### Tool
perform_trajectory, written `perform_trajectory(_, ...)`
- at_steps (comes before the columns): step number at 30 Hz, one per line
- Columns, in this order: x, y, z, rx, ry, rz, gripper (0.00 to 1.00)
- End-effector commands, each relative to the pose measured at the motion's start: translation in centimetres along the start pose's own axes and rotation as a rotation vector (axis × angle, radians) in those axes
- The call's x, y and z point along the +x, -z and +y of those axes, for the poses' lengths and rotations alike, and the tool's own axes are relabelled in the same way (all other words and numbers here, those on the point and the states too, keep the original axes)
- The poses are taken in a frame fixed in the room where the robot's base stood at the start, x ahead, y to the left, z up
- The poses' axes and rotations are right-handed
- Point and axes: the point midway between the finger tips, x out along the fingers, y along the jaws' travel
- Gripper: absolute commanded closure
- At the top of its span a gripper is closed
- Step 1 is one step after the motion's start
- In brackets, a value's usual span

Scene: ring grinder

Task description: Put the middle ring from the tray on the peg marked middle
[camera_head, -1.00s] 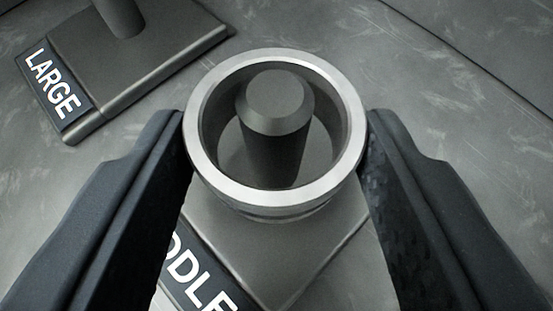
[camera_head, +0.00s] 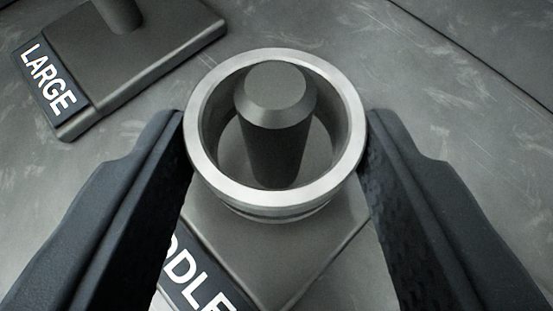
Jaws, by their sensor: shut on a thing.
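A silver metal ring (camera_head: 277,197) is held between the two dark fingers of my gripper (camera_head: 277,135), which is shut on its left and right sides. The dark grey peg (camera_head: 275,135) with a bevelled top shows through the ring's opening, and the ring is seen around it. The peg stands on a square base (camera_head: 265,250) with a label (camera_head: 195,280) partly hidden by my left finger; the letters "DDLE" show. How far the ring is above the base I cannot tell exactly.
A second base (camera_head: 135,60) marked "LARGE" (camera_head: 48,82) with its own peg (camera_head: 120,12) stands at the upper left, its peg cut off by the picture's edge. The grey scuffed surface (camera_head: 430,90) at the right is clear. The tray is not in view.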

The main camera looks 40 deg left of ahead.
Motion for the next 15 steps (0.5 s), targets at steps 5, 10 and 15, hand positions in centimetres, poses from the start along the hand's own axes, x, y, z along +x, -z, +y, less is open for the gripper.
perform_trajectory(5,0.16,-0.29,0.01,0.000,0.000,0.000,0.79)
perform_trajectory(10,0.30,-0.54,0.01,0.000,0.000,0.000,0.79)
perform_trajectory(15,0.44,-0.77,0.01,0.000,0.000,0.001,0.79)
